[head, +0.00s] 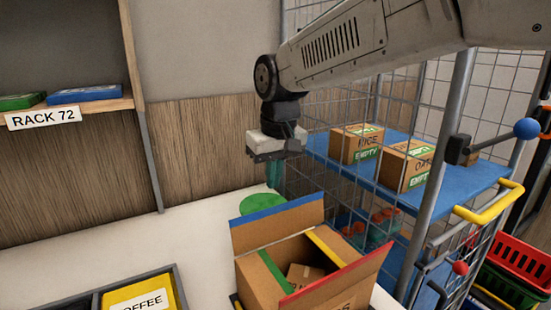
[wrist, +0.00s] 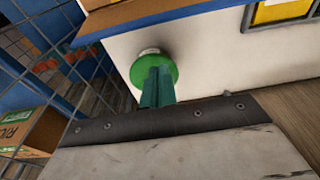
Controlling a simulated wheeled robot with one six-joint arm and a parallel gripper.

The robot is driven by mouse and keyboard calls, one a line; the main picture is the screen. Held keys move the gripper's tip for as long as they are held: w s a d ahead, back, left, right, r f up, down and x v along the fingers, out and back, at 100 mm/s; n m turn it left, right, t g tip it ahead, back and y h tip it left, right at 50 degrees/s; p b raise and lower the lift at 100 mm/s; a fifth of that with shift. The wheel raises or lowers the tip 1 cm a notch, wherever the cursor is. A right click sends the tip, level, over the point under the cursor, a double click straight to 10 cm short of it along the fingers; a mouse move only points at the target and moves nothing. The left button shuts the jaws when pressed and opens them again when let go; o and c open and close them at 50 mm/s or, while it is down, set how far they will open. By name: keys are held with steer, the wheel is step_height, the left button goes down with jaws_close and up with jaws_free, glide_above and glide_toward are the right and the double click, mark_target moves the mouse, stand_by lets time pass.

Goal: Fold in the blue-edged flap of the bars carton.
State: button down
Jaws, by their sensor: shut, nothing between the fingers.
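The bars carton (head: 262,285) stands open on the white counter, with a small brown box inside. Its blue-edged flap (head: 280,225) stands up at the far side, blue strip along the top. In the wrist view, part of a brown flap with a blue edge (wrist: 112,18) shows at the top. My gripper (head: 275,184) points down with its green fingers shut and empty, beyond the blue-edged flap and apart from it. The fingers also show in the wrist view (wrist: 155,92).
A green disc (head: 263,202) lies on the counter (head: 190,240) below my fingers. A wire cage with a blue shelf (head: 400,172) holding boxes stands close to the right. A grey tray with a yellow coffee box (head: 145,295) is front left.

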steer(key=s+d+f, duration=0.2)
steer(key=s, duration=0.1)
stand_by(0.4)
steer(key=shift+s, duration=0.1)
